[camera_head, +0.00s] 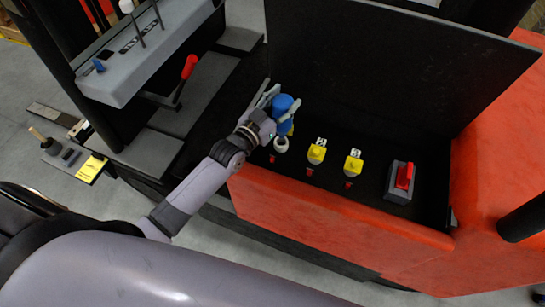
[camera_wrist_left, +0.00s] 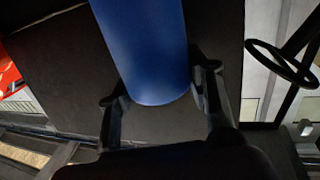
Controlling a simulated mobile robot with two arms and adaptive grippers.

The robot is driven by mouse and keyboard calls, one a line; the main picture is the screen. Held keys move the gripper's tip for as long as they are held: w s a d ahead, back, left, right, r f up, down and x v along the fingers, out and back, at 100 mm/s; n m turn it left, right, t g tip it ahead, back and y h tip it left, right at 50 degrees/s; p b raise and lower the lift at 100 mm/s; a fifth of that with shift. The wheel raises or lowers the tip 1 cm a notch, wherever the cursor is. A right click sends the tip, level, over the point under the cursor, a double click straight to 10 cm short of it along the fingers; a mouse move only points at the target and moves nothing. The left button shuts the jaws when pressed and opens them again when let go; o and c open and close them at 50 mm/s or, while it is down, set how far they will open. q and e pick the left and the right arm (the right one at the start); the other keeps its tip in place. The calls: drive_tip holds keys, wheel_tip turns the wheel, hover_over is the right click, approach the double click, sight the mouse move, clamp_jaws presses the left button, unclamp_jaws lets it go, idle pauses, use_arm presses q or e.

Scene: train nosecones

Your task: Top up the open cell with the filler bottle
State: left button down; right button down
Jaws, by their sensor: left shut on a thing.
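The blue filler bottle (camera_head: 283,104) is in my left gripper (camera_head: 286,98) above the black battery compartment. In the left wrist view, the blue bottle (camera_wrist_left: 145,50) sits between the two dark fingers of the left gripper (camera_wrist_left: 157,90). The open cell (camera_head: 281,145) shows as a pale ring with a dark middle, just below the bottle in the head view. Whether the bottle touches it I cannot tell. Yellow caps marked 2 (camera_head: 316,153) and 3 (camera_head: 353,163) cover the cells to its right. My right gripper is out of view.
A grey block with a red switch (camera_head: 402,178) stands at the compartment's right end. The raised black lid (camera_head: 400,65) rises behind, and the red front wall (camera_head: 330,213) borders the near side. A red-knobbed lever (camera_head: 188,68) stands to the left.

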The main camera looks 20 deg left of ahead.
use_arm(q)
drive_tip(key=shift+r+p, duration=4.35)
drive_tip(key=shift+r, duration=0.9)
drive_tip(key=shift+f, duration=0.1)
